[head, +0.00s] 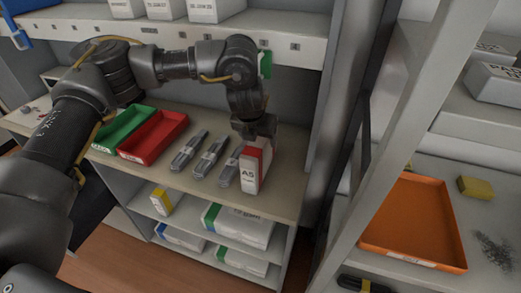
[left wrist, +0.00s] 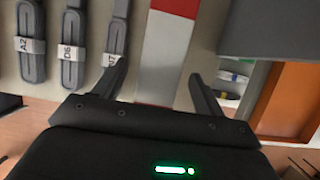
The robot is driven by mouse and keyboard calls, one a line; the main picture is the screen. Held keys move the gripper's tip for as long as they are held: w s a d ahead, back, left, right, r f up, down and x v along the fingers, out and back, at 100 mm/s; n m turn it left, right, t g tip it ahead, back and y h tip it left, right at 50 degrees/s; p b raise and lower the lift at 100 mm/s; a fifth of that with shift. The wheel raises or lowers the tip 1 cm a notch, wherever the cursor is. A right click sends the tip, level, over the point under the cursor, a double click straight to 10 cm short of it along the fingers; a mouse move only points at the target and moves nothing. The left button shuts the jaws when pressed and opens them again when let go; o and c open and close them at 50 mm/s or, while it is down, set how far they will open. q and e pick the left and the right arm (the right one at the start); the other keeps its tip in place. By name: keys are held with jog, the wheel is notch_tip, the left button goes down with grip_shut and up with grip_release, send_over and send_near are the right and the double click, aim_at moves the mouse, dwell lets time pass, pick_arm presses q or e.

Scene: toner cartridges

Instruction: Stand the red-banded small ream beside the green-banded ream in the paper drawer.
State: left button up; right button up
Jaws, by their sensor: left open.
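The red-banded small ream (head: 255,168) stands upright on the counter, white with a red band and an "A5" mark. My left gripper (head: 254,132) is over its top, pointing down. In the left wrist view the open fingers (left wrist: 157,95) lie on either side of the ream (left wrist: 168,48), with gaps visible. A green-banded ream (head: 238,225) lies on the shelf below the counter. A second pack with green (head: 242,261) lies lower. I cannot tell which part is the paper drawer. My right gripper is not clearly seen.
Three grey toner cartridges (head: 209,157) lie left of the ream. A red tray (head: 153,139) and green tray (head: 122,127) are farther left. A yellow-marked pack (head: 161,202) and blue-marked pack (head: 180,238) sit below. An orange tray (head: 412,222) is at right, beyond an upright post.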

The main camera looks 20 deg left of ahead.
pick_arm(q)
jog(key=shift+w, duration=0.45)
jog(key=shift+w+f, duration=0.1)
jog(key=shift+f, duration=0.05)
jog(key=shift+p+x, duration=0.85)
jog(key=shift+x, duration=1.55)
grip_shut()
jog(key=shift+w, duration=0.1)
pick_arm(e)
jog(key=shift+s+r, duration=0.2)
jog(key=shift+r, duration=0.25)
jog(key=shift+s+r, duration=0.2)
jog(key=shift+r, duration=0.25)
